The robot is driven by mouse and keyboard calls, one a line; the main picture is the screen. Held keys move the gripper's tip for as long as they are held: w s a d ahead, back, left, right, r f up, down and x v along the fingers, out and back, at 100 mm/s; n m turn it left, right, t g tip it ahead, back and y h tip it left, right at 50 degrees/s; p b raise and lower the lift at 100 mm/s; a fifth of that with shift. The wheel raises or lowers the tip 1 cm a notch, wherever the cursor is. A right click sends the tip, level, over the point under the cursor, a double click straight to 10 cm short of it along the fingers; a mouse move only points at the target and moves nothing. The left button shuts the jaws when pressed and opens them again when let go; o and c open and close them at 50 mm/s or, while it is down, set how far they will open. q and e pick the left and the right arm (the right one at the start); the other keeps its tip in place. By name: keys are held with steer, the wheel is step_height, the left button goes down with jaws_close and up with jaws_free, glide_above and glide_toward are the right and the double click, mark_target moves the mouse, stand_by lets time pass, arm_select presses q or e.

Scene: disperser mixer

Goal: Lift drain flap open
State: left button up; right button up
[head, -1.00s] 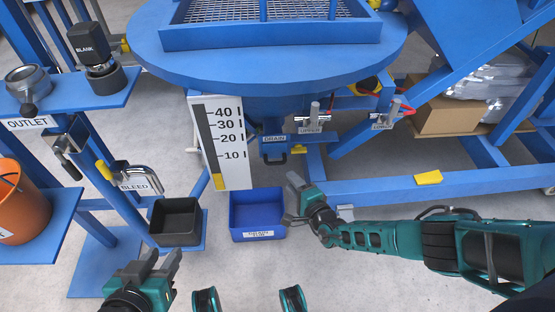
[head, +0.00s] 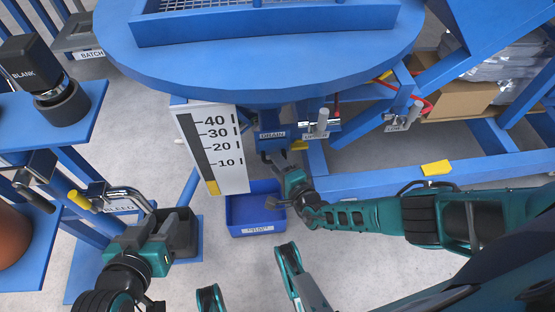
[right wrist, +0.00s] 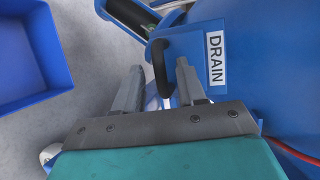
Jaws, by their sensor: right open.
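The drain flap (head: 272,138) is a blue part labelled DRAIN under the round blue tank, with a black loop handle. In the right wrist view the DRAIN label is on the blue flap (right wrist: 192,45), and the black handle (right wrist: 160,68) stands out from it. My right gripper (head: 278,160) is just below the flap. In the right wrist view its two fingers (right wrist: 158,85) are apart, with the handle near the gap between them; contact cannot be told.
A blue bin (head: 236,214) stands on the floor below the drain. A white level scale (head: 213,150) stands left of the drain. Levers (head: 321,122) and blue frame beams (head: 430,175) lie to the right.

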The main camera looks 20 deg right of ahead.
steer(key=shift+c, duration=0.3)
jaws_close()
stand_by(0.4)
